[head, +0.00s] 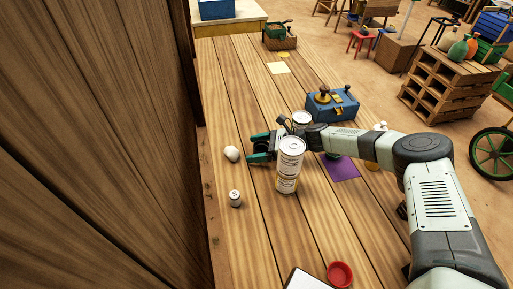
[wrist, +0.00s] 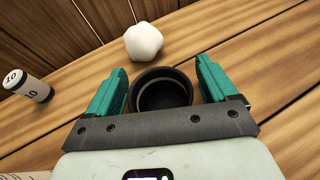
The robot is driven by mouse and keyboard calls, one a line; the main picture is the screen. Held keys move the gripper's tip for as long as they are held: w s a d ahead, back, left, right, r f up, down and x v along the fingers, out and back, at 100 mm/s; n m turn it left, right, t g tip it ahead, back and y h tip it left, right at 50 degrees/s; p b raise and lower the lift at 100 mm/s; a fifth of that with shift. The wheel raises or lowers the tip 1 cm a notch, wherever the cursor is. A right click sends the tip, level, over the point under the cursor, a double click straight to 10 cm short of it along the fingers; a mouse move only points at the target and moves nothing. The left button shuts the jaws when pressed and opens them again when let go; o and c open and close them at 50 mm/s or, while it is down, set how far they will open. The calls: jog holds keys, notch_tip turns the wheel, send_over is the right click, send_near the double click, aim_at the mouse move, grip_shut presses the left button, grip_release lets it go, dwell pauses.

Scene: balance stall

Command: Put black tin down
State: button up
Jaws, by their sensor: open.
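The black tin (wrist: 163,94) is a round, open-topped dark cup in the wrist view. It stands upright on the wooden table between the two green fingers of my gripper (wrist: 161,70). The fingers are spread on either side of it, and whether either one touches it I cannot tell. In the head view my gripper (head: 260,147) is low over the table, pointing left, beside the tall labelled can. I cannot make out the tin clearly in that view.
A white lump (head: 232,153) lies just beyond my fingertips, with a small weight (head: 235,198) nearby. The tall white can (head: 290,165) stands close beside my gripper. A purple mat (head: 342,170), a blue box (head: 345,105) and a red dish (head: 340,274) are also on the table.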

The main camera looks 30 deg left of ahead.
jog(key=v, duration=1.2)
jog(key=shift+s+r, duration=0.1)
jog(key=shift+r, duration=0.1)
jog(key=shift+r, duration=0.45)
jog(key=s+d+r+n+t+h, duration=0.2)
jog(key=s+d+r+n+h, duration=0.15)
jog(key=d+r, duration=0.4)
jog(key=s+d+r+n+t+h, duration=0.2)
jog(key=d+r+n+h, duration=0.25)
jog(key=r, duration=0.65)
jog(key=s+d+r+n+t+h, duration=0.25)
jog(key=d+r, duration=0.35)
jog(key=r, duration=0.3)
jog(key=s+d+r+n+t+h, duration=0.1)
jog(key=s+d+r+t, duration=0.1)
jog(key=s+d+r, duration=0.3)
jog(key=s+d+r+n+t+h, duration=0.1)
jog(key=s+d+r, duration=0.4)
jog(key=s, duration=0.8)
jog(key=d+n+t, duration=0.1)
jog(key=d, duration=0.2)
jog(key=shift+s+d+r, duration=0.15)
jog(key=shift+s+d, duration=0.2)
